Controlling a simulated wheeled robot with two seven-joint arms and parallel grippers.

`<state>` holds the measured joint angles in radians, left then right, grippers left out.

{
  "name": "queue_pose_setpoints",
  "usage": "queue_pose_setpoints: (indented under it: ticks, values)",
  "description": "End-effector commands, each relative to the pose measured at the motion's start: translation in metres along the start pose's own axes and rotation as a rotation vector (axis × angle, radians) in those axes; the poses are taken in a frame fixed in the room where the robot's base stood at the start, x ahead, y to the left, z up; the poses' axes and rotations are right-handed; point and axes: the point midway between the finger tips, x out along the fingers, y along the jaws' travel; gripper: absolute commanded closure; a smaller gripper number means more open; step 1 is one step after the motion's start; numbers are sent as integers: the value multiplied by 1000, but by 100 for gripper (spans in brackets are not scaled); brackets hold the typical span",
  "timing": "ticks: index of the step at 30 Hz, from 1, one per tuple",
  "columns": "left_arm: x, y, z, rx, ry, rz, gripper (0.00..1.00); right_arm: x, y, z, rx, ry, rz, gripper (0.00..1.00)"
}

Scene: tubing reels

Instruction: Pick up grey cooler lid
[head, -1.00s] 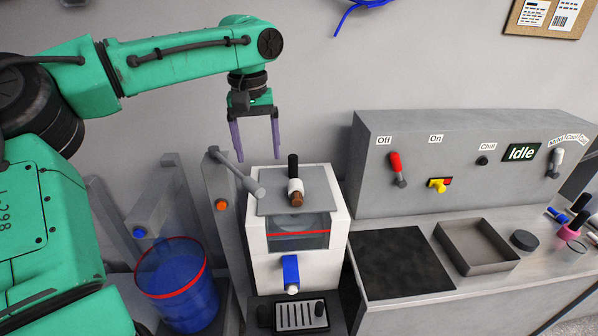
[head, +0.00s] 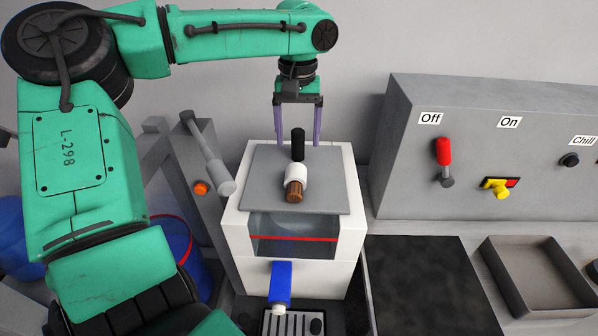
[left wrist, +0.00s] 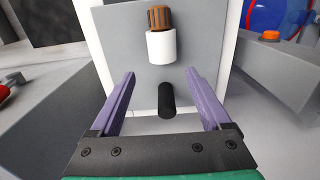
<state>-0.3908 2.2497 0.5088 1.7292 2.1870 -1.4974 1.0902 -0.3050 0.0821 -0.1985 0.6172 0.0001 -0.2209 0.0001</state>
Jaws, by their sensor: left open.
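The grey cooler lid (head: 262,180) lies flat on top of the white cooler (head: 236,226). A black upright handle (head: 298,146) and a white cylinder with a brown ribbed cap (head: 296,182) stand out from its top. My left gripper (head: 298,143) is open, pointing down over the back of the lid, with its purple fingers on either side of the black handle in the picture. In the left wrist view, the black handle (left wrist: 166,100) shows between the open fingers (left wrist: 158,78), touching neither. The grey lid (left wrist: 113,40) shows beyond it. My right gripper is out of view.
A grey lever (head: 208,152) stands close left of the cooler. A control panel (head: 400,150) with a red switch (head: 443,152) stands at right. A blue bucket (head: 178,245) is partly hidden by my arm. A black mat (head: 420,285) and an open tray (head: 535,275) lie front right.

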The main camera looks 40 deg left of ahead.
Motion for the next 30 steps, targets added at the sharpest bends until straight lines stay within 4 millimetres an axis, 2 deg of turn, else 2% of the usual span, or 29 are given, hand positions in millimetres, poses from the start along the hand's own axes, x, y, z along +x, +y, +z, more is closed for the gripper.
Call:
queue_pose_setpoints:
  ticks: [3,11,15,18,23,26,27,29,30]
  values:
    - [29,0,1,1,-5,-2,19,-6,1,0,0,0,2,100]
    - [66,-3,-1,1,-4,-3,19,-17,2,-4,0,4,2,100]
    - [94,-5,-2,0,-3,-3,19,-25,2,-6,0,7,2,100]
    - [103,-4,-2,1,-1,1,19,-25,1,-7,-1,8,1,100]
    - [104,-4,-3,0,0,2,19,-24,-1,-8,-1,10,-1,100]
    - [104,-4,-3,0,1,2,53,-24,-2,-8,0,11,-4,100]
    - [104,-4,-3,0,1,1,69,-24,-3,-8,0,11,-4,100]
    - [104,-4,-3,0,1,1,92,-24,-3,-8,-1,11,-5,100]
    - [104,-4,-3,0,1,1,100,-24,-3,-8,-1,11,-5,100]
